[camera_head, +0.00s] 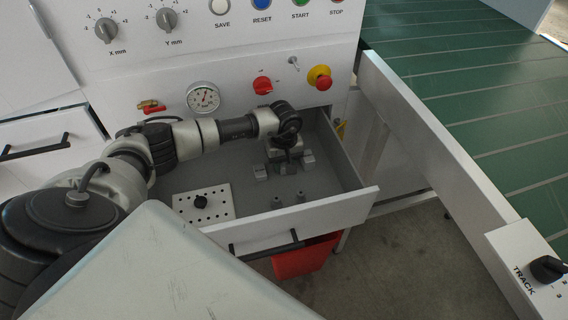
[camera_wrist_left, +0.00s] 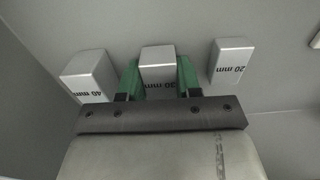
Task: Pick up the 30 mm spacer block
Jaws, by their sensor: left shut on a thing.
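The 30 mm spacer block (camera_wrist_left: 158,66) is a light grey metal block with its label upside down in the left wrist view. It stands between the two green fingers of my left gripper (camera_wrist_left: 160,80), which is shut on it. In the head view my left gripper (camera_head: 286,150) reaches down into the open drawer, and its wrist partly hides the block. I cannot tell whether the block touches the drawer floor. My right gripper is not in view.
A 40 mm block (camera_wrist_left: 90,76) and a 20 mm block (camera_wrist_left: 231,60) stand close on either side. The open drawer (camera_head: 345,208) also holds a perforated plate with a black knob (camera_head: 201,202) and two small grey pegs. The control panel rises behind.

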